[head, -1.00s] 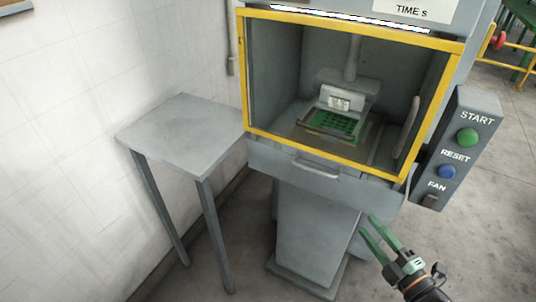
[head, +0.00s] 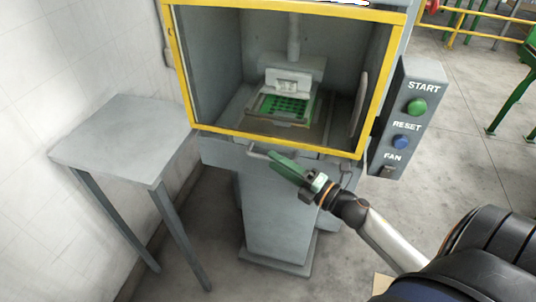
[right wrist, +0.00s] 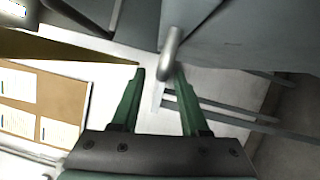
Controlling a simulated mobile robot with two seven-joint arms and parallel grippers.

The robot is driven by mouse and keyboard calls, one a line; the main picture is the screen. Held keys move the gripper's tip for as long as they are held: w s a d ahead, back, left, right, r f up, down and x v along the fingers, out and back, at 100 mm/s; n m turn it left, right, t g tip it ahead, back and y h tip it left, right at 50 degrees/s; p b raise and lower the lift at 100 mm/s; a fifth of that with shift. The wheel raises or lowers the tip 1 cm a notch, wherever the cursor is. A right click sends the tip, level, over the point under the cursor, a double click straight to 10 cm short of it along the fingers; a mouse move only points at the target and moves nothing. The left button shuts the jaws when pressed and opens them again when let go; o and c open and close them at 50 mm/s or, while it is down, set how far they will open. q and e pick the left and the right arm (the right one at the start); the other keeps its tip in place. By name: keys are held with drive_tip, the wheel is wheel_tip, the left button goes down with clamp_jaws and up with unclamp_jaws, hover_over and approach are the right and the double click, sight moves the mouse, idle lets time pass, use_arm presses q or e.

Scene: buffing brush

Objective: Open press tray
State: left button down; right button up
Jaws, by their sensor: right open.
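The grey press tray (head: 222,151) is the drawer front below the yellow-framed opening of the press, and it looks shut. Its bar handle (head: 256,151) is partly hidden behind my fingers in the head view. My right gripper (head: 273,160) has green fingers and is at the handle. In the right wrist view the handle (right wrist: 172,45) reaches down between the fingertips of the open gripper (right wrist: 160,72). I cannot tell whether a finger touches it. Inside the press, a green board (head: 283,107) sits in a holder under the press head. My left gripper is not in view.
A control box (head: 405,120) with START, RESET and FAN controls is on the press's right side. A small grey side table (head: 125,135) stands at the left, its top empty. The floor in front of the press pedestal (head: 275,220) looks clear.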

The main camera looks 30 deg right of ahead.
drive_tip(key=shift+x, duration=1.7)
drive_tip(key=shift+c, duration=0.2)
clamp_jaws()
